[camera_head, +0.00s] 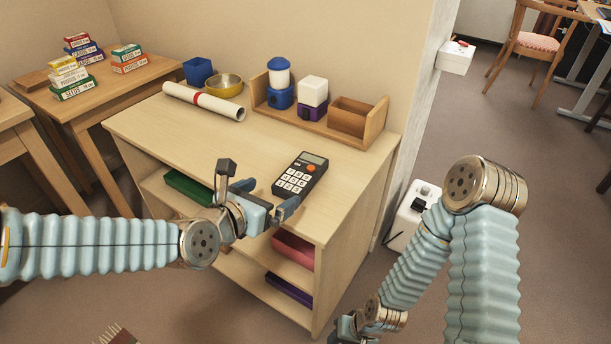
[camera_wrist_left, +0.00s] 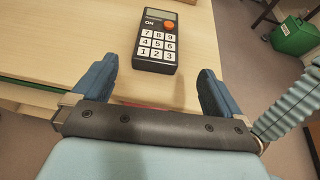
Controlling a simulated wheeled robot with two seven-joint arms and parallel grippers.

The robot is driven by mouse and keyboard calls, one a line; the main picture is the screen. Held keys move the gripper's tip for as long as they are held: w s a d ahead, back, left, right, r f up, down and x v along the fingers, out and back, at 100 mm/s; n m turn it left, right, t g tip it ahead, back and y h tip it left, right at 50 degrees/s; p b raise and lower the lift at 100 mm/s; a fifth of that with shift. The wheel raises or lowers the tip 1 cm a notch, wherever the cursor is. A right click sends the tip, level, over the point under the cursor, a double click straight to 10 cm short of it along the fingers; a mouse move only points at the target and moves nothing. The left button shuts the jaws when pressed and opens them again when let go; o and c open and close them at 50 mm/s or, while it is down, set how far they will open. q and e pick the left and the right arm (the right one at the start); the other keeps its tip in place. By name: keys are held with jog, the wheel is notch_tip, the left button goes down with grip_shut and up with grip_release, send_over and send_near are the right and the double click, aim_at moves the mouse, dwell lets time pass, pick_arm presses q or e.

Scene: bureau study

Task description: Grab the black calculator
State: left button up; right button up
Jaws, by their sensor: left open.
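The black calculator (camera_head: 300,175) lies flat on the wooden cabinet top near its front edge. It has white number keys, an orange round button and a grey display. My left gripper (camera_head: 268,196) is open, just in front of and left of the calculator. In the left wrist view the calculator (camera_wrist_left: 157,40) lies ahead of the two blue fingers of my left gripper (camera_wrist_left: 155,85), roughly centred between them and apart from both. My right gripper (camera_head: 345,328) is low at the bottom edge, partly cut off, away from the cabinet.
The cabinet top (camera_head: 150,125) is clear left of the calculator. A side table (camera_head: 140,75) holds stacked small boxes.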

aim_at(295, 178)
pick_arm(q)
jog(key=x, duration=0.6)
jog(key=shift+d+f+b, duration=0.1)
jog(key=shift+f+b, duration=0.05)
jog(key=shift+b, duration=0.15)
jog(key=shift+a+p+x, duration=0.2)
jog(key=shift+p+x, duration=0.25)
jog(key=shift+x, duration=2.6)
jog(key=shift+w, duration=0.1)
jog(key=c, duration=0.9)
jog(key=shift+c, duration=0.4)
